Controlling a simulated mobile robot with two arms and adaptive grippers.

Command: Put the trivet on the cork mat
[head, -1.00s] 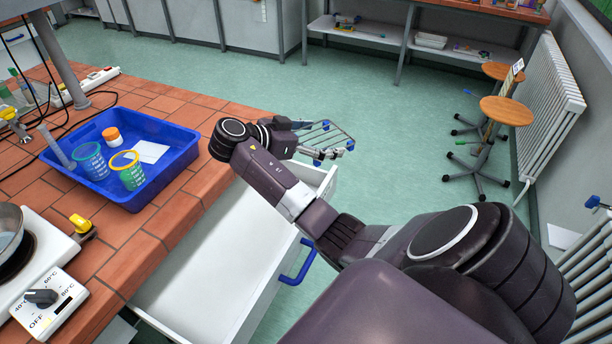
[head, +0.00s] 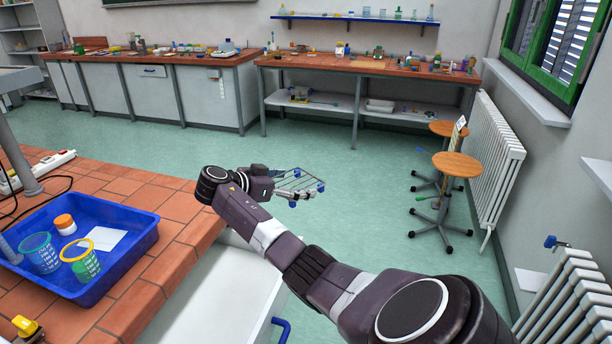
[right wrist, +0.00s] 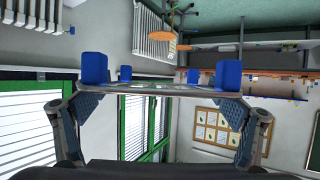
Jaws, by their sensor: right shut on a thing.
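The trivet (head: 299,182) is a metal wire rack with blue feet, held out over the green floor beyond the near tiled bench. My right gripper (head: 276,190) is shut on its near edge. In the right wrist view the trivet (right wrist: 160,91) spans between the two fingers of my right gripper (right wrist: 160,100), with its blue feet pointing up in the picture. My left gripper is not in view.
The near tiled bench (head: 165,262) carries a blue tray (head: 135,268) with cups. A white drawer (head: 215,300) stands open below it. Far tiled benches (head: 330,62) hold many small items. Stools (head: 456,164) and a radiator (head: 492,160) stand right.

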